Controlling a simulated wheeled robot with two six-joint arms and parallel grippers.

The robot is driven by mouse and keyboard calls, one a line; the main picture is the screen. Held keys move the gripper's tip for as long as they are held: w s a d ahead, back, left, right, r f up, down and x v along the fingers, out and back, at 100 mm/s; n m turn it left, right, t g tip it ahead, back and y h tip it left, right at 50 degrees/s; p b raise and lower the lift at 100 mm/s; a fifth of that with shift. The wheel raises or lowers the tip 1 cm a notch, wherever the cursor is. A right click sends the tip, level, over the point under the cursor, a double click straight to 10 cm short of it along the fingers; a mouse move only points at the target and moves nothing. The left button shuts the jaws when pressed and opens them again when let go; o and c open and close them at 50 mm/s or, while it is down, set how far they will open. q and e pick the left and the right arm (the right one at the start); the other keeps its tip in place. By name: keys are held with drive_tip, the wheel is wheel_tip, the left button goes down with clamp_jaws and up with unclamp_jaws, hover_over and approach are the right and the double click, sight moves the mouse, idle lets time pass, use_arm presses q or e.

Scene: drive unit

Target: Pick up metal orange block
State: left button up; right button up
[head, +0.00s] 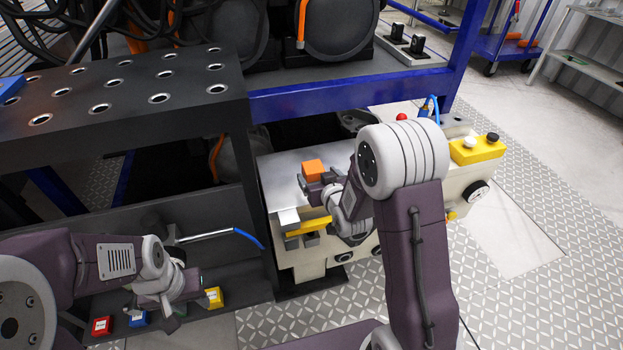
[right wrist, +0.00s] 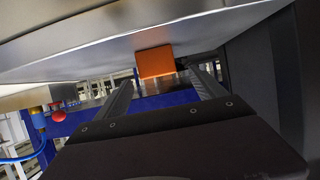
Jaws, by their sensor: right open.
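The orange block (head: 313,168) sits on the silver metal top of a cream machine, near its middle. In the right wrist view, which looks upside down, the block (right wrist: 155,62) shows just beyond and between my two fingertips. My right gripper (head: 311,187) is open and low over the metal top, close to the block's near side. I cannot tell if a finger touches the block. My left gripper (head: 165,308) hangs low at the left, far from the block, by the small coloured boxes; its jaw opening is unclear.
The cream machine's metal top (head: 279,187) is otherwise mostly clear. A black perforated table (head: 120,85) stands to the left, and a blue frame beam (head: 345,92) runs behind. Red, blue and yellow boxes (head: 213,298) lie low at the left. A yellow button box (head: 477,150) stands right.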

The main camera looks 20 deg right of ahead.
sight(314, 171)
drive_tip(key=p+x, duration=0.2)
drive_tip(key=x, duration=0.1)
drive_tip(key=shift+w+r, duration=0.1)
drive_tip(key=shift+w, duration=0.1)
drive_tip(key=shift+w+f, duration=0.2)
drive_tip(key=shift+w, duration=0.05)
drive_tip(key=b+x, duration=0.1)
drive_tip(key=x, duration=0.4)
drive_tip(key=shift+w+d+b, duration=0.1)
drive_tip(key=shift+w+b, duration=0.05)
drive_tip(key=shift+b, duration=0.25)
drive_tip(key=shift+r, duration=0.15)
clamp_jaws()
wheel_tip(314, 171, up, 4)
drive_tip(key=shift+r+p, duration=0.1)
drive_tip(key=shift+p, duration=1)
drive_tip(key=w+d+r+p, duration=0.4)
drive_tip(key=d+r, duration=0.2)
drive_tip(key=d, duration=0.5)
drive_tip(key=shift+r, duration=0.4)
